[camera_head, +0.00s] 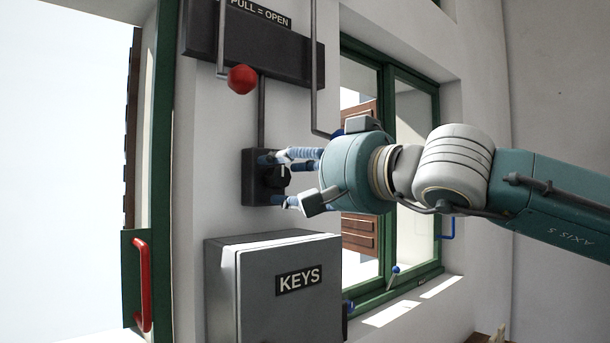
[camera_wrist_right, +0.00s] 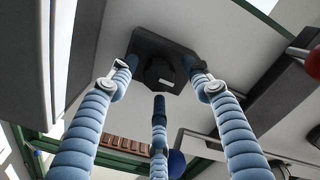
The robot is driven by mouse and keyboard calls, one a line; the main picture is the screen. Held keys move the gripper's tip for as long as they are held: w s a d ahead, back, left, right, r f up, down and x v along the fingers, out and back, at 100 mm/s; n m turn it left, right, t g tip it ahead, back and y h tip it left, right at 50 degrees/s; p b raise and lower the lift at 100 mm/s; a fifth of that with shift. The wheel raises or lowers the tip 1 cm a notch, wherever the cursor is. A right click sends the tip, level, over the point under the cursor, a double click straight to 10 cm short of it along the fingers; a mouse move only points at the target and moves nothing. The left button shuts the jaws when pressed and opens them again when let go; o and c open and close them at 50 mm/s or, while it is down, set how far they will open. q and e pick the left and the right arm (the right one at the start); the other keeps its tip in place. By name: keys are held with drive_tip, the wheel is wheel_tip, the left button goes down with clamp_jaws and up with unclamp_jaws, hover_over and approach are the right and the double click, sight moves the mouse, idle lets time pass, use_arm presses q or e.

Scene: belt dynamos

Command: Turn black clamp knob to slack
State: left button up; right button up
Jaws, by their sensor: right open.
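The black clamp knob (camera_head: 276,174) sits on a dark plate (camera_head: 250,180) fixed to the white wall; a pale line marks its face. In the right wrist view the knob (camera_wrist_right: 160,72) shows ahead, between my fingertips. My right gripper (camera_head: 280,180) comes in from the right, with its blue segmented fingers spread open around the knob. In the wrist view (camera_wrist_right: 160,78) two fingers flank the plate and a third points at it from below. I cannot tell whether any finger touches the knob or plate. My left gripper is not in view.
A grey KEYS box (camera_head: 265,300) juts from the wall below the knob. A red ball handle (camera_head: 242,79) hangs above, under a dark housing (camera_head: 290,55) labelled PULL = OPEN. A green-framed window (camera_head: 388,75) is behind my right arm. A red door handle (camera_head: 142,285) is at lower left.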

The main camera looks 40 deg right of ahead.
drive_tip(key=s+d, duration=0.1)
drive_tip(key=s, duration=1)
drive_tip(key=shift+s, duration=0.35)
